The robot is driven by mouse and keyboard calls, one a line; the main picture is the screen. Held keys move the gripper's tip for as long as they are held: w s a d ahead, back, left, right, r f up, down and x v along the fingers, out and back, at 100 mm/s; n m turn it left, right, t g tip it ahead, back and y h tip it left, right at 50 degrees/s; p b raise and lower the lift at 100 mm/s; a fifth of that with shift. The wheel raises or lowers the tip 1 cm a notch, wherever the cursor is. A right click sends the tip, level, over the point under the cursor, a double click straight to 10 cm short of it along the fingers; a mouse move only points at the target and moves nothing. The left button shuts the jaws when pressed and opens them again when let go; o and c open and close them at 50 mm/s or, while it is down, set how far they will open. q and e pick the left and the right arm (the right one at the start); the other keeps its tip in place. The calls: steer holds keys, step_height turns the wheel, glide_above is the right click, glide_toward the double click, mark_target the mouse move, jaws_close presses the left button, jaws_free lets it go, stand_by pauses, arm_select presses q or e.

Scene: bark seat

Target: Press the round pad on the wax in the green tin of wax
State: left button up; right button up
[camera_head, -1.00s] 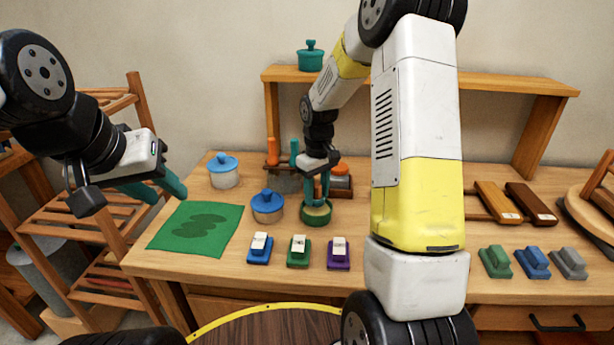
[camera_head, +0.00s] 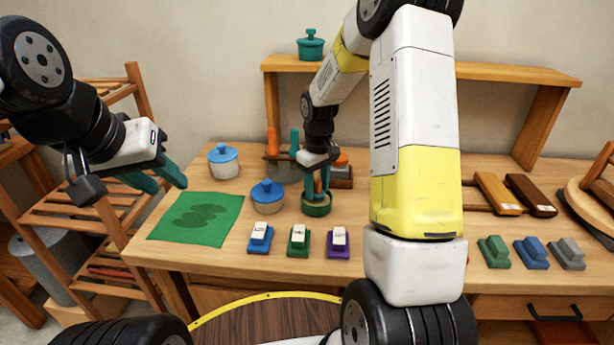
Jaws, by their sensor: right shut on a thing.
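The green tin of wax (camera_head: 316,209) stands uncovered on the bench, right of a blue-lidded tin. My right gripper (camera_head: 317,190) points down over this tin and is shut on a slim orange-brown handle (camera_head: 318,186). The lower end of the held tool is inside or right at the tin's mouth. The round pad and the wax surface are mostly hidden by the fingers and the rim, so I cannot tell whether they touch. My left gripper (camera_head: 160,182) is open and empty, above the left edge of the bench near the green cloth.
A green cloth (camera_head: 222,227) lies at the left. Blue-lidded tins (camera_head: 267,196) stand beside the green tin. Blue, green and purple labelled blocks (camera_head: 298,241) lie in front. A teal lidded pot (camera_head: 311,45) sits on the shelf.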

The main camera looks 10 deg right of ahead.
mark_target(317, 180)
steer(key=shift+f, duration=0.6)
stand_by(1.1)
steer(key=shift+r, duration=0.1)
steer(key=shift+r, duration=3.5)
